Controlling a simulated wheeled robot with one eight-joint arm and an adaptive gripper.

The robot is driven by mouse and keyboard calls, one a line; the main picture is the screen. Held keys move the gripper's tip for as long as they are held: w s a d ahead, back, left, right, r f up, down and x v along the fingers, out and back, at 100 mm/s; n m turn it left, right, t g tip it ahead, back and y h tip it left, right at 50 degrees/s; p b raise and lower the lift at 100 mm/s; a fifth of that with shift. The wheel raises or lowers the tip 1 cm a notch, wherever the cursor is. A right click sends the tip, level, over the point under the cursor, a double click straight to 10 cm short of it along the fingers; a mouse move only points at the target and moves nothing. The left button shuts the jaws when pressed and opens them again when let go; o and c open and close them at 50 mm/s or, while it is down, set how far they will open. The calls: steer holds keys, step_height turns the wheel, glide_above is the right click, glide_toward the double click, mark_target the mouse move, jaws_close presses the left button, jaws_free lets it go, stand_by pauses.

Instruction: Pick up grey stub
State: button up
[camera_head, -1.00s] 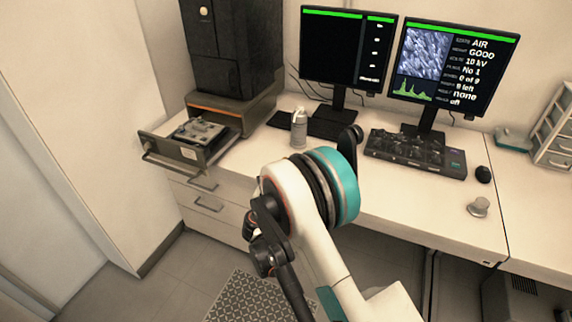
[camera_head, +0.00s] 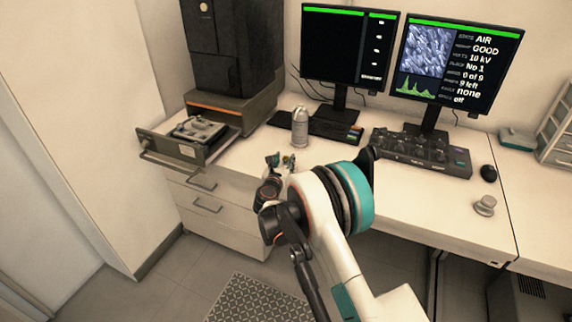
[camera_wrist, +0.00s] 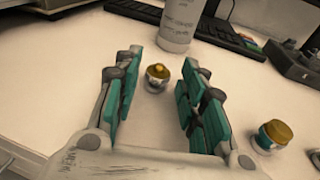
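A small stub (camera_wrist: 157,77) with a silver-grey body and a gold top stands on the white desk in the wrist view. It lies between and a little beyond the line of my fingers, with clear gaps on both sides. My gripper (camera_wrist: 161,60) is open and empty, its teal-padded fingers spread. A second stub (camera_wrist: 272,136), with a gold top and a teal band, stands outside my right finger. In the head view my gripper (camera_head: 281,161) is low over the desk's front edge, and the stubs there are too small to tell apart.
A grey bottle (camera_head: 300,127) stands just behind, also in the wrist view (camera_wrist: 180,22). The keyboard (camera_head: 334,128) and control panel (camera_head: 421,152) lie behind and right. An open drawer (camera_head: 165,155) is at left. A grey round object (camera_head: 485,205) stands at right, with clear desk around.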

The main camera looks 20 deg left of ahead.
steer(key=shift+x, duration=1.1)
steer(key=shift+s, duration=0.1)
steer(key=c, duration=0.9)
